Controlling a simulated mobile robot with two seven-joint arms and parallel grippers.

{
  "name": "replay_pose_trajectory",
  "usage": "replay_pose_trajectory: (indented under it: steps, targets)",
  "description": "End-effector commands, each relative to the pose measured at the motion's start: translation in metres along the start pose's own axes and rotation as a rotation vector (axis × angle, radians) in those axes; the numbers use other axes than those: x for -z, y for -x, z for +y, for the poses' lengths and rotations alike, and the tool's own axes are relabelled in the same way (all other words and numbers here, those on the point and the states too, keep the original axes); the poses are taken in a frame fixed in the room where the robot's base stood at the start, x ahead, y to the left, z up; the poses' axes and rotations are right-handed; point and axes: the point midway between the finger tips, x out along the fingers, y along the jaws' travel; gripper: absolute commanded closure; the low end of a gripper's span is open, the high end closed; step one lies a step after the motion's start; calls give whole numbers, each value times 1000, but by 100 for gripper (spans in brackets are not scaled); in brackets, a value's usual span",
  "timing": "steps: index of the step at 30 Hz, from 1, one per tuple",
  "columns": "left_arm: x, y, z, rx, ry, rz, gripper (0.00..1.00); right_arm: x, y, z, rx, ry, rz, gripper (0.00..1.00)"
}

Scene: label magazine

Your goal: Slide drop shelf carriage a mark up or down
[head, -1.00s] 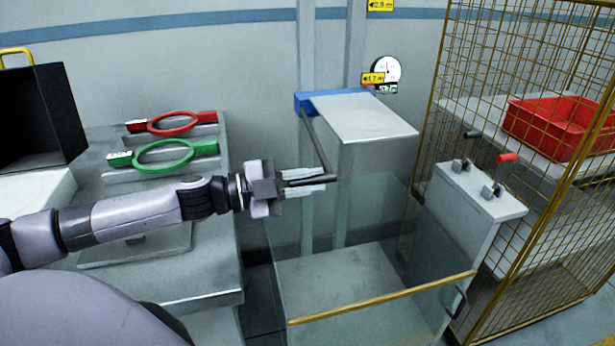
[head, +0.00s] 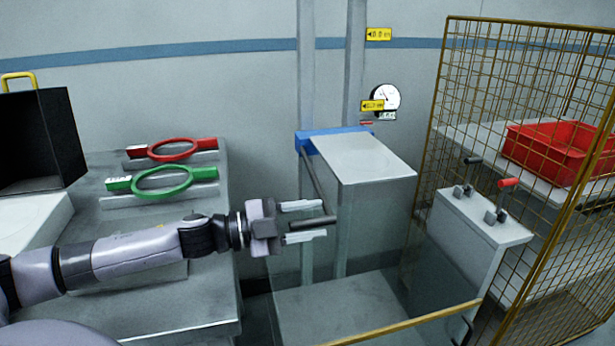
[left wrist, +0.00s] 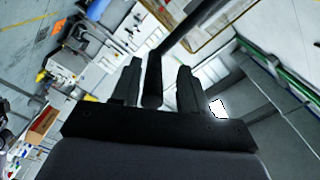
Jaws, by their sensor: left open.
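The shelf carriage has a grey box-like top (head: 375,160) and a blue bracket (head: 325,140) against two upright posts (head: 305,75). A dark bar (head: 312,172) slopes from the bracket to a dark handle grip (head: 312,222). The grip also shows in the left wrist view (left wrist: 153,82). My left gripper (head: 322,219) is open, one finger on each side of the grip, with gaps visible in the left wrist view. Yellow mark labels stand on the right post, an upper one (head: 378,34) and a lower one (head: 371,105) just above bracket height. My right gripper is out of view.
A yellow-edged clear guard (head: 410,322) stands in front of the carriage. A lever box (head: 480,215) and yellow mesh cage (head: 520,90) are at right, with a red crate (head: 555,150) behind. Red (head: 175,150) and green (head: 163,181) ring tools lie at left.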

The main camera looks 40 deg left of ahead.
Motion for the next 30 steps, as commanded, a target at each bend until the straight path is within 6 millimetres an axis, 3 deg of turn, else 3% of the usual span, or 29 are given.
replay_pose_trajectory:
  steps: [15,24,30]
  targets:
    - [66,0,-98,3,-8,3,56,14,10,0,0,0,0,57]
    - [94,0,-140,4,-5,2,56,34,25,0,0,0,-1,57]
    - [105,0,-157,3,-3,1,56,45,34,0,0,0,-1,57]
